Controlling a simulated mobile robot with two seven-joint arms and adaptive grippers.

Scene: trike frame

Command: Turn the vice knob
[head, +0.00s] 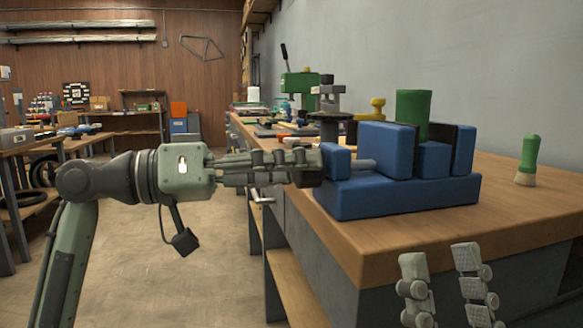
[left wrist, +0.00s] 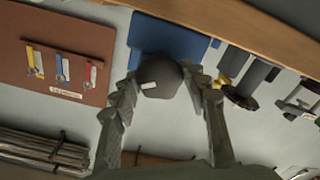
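The blue vice (head: 400,195) stands on the wooden workbench and holds a green cylinder (head: 413,112) upright between its jaws. My left gripper (head: 312,166) reaches in from the left to the vice's left end. In the head view its fingers largely hide the knob. In the left wrist view the dark round vice knob (left wrist: 160,78), with a pale mark on it, sits between the two fingers of my left gripper (left wrist: 163,76). The fingers look open around it, with a small gap at the right. My right gripper (head: 442,268) is open and empty, low in front of the bench.
The workbench (head: 530,215) has a green-handled brush (head: 527,160) at the right. The floor at the left is clear.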

